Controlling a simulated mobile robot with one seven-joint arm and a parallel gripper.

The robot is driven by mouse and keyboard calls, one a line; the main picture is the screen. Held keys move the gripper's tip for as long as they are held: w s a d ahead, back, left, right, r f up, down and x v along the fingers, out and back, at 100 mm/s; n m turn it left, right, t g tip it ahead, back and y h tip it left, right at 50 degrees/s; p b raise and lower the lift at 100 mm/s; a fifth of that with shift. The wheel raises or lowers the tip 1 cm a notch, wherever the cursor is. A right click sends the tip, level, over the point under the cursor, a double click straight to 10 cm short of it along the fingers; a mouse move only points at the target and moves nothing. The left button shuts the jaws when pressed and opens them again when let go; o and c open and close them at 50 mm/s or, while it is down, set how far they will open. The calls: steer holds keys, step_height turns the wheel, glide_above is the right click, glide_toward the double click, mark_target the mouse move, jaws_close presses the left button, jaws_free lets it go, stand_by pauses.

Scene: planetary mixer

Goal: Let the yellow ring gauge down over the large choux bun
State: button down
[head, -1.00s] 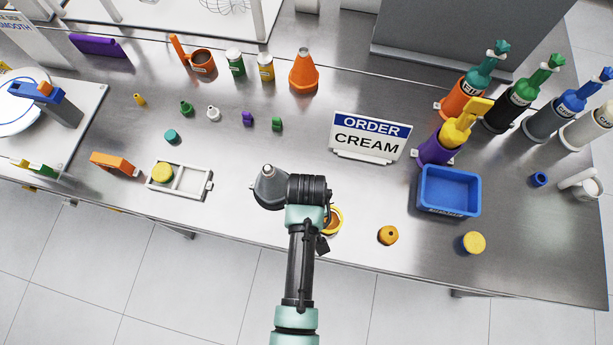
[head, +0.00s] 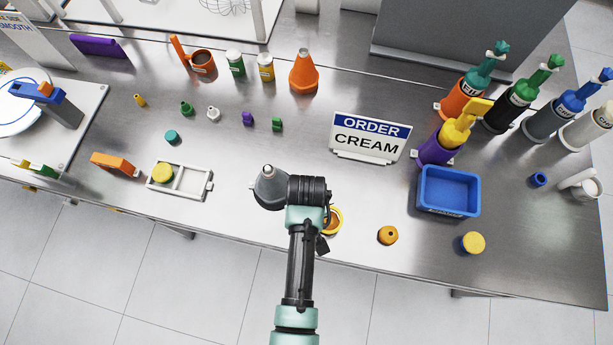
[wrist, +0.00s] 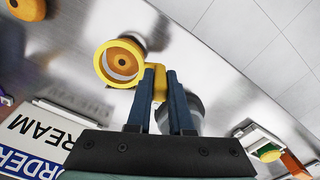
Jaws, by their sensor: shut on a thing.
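The yellow ring gauge (wrist: 102,72) is held by its handle between the fingers of my gripper (wrist: 160,72). In the head view the ring (head: 341,217) shows just right of my wrist, partly hidden by it. An orange-brown bun (wrist: 123,64) shows through the ring's opening in the wrist view; I take it for the large choux bun. A pale grey band shows around part of it inside the ring. I cannot tell how far the ring is above the bun or whether they touch. My fingertips are hidden in the head view.
A grey cone (head: 268,189) stands close left of my wrist. A smaller orange bun with a dark hole (head: 388,235) sits to the right, with a yellow-topped blue piece (head: 473,243) beyond. A blue tray (head: 448,191) and the order sign (head: 370,137) stand behind. The table's front edge is near.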

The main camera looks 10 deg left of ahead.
steer(key=shift+f+b, duration=0.45)
steer(key=shift+f, duration=0.3)
steer(key=shift+r, duration=0.2)
stand_by(1.0)
steer(key=shift+r+p, duration=0.7)
steer(key=shift+p, duration=0.25)
steer(key=shift+r+p, duration=0.15)
steer(key=shift+p, duration=0.2)
steer(key=shift+f+b, duration=0.8)
steer(key=shift+f, duration=0.25)
stand_by(0.6)
steer(key=shift+r, duration=0.1)
stand_by(0.3)
steer(key=shift+r+p, duration=3.95)
steer(key=shift+p, duration=0.2)
